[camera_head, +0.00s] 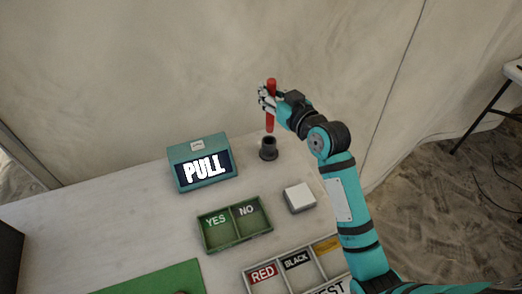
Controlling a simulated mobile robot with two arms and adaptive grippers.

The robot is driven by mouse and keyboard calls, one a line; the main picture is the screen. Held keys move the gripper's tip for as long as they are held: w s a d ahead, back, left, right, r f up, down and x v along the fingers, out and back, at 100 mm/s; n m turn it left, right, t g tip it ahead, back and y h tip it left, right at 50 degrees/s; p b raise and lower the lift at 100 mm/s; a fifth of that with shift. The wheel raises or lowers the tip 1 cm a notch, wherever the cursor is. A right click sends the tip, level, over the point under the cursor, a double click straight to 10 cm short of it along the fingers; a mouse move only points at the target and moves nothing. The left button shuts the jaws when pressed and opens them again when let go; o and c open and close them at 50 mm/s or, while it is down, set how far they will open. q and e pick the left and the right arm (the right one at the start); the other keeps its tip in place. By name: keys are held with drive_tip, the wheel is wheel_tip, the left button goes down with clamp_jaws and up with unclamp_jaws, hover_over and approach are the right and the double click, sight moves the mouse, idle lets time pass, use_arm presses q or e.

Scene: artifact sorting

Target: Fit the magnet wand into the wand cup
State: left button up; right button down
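The magnet wand is a red rod (271,119), held upright or nearly so. My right gripper (268,97) is shut on its upper part, with the wand's top end showing above the fingers. The wand cup is a small dark round holder (268,149) on the table near the back right edge. The wand's lower end shows just above the cup in the picture. I cannot tell whether it is over the opening or behind it. My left gripper is not in view.
A green YES/NO tray (206,241), a white square block (299,198) and a sorting tray labelled RED and BLACK (252,285) lie nearer. A green mat (165,279) is front left. The left table area is clear.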

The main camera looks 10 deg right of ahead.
sight(267, 120)
drive_tip(key=f, duration=0.4)
drive_tip(key=f+b, duration=0.1)
drive_tip(key=f, duration=0.4)
drive_tip(key=shift+w+f, duration=0.2)
drive_tip(key=shift+f, duration=0.05)
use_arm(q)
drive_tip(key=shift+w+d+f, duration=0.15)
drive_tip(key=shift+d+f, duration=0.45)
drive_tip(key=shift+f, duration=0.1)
use_arm(e)
drive_tip(key=c, duration=1.5)
unclamp_jaws()
drive_tip(key=shift+f, duration=0.1)
drive_tip(key=shift+o, duration=0.2)
